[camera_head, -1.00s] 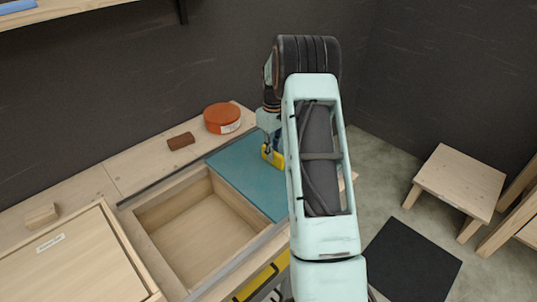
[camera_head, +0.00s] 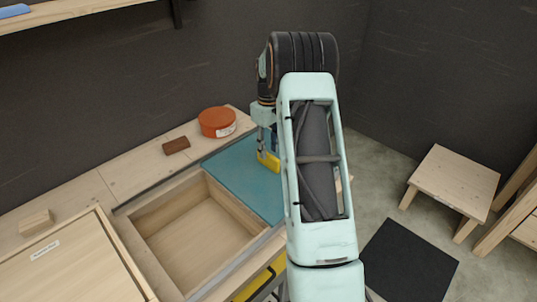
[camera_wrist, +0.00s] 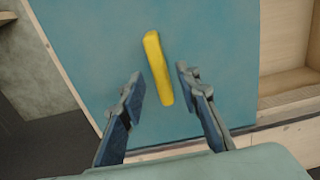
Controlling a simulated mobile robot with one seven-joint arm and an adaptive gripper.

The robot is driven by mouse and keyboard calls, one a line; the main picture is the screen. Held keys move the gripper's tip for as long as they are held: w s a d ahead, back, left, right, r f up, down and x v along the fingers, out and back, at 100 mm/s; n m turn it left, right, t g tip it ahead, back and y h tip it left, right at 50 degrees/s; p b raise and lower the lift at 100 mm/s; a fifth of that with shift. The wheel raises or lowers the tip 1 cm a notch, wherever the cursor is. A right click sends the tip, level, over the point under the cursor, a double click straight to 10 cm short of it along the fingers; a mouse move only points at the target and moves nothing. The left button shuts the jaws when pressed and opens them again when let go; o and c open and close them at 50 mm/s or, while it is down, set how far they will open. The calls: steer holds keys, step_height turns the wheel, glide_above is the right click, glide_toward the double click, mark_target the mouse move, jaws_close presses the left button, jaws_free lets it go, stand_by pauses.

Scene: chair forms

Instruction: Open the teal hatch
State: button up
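The teal hatch (camera_head: 235,178) is a flat panel lying beside an open wooden compartment (camera_head: 205,235), whose bare floor shows. It fills much of the wrist view (camera_wrist: 95,45). A yellow handle (camera_head: 269,161) stands on the panel and shows clearly in the wrist view (camera_wrist: 158,70). My gripper (camera_wrist: 160,78) is open. Its fingers are on both sides of the handle's near end in the wrist view, with gaps visible on both sides. In the head view my gripper (camera_head: 266,145) is just above the handle, partly hidden by my arm.
An orange round tin (camera_head: 217,122) and a brown block (camera_head: 176,146) lie on the back ledge. A closed wooden lid (camera_head: 65,268) is at the left. A yellow strip (camera_head: 252,284) shows on the front. A wooden stool (camera_head: 453,182) and black mat (camera_head: 408,262) are on the floor.

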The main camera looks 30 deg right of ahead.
mark_target(268, 154)
step_height(268, 154, up, 9)
steer(key=shift+f, duration=0.1)
stand_by(0.4)
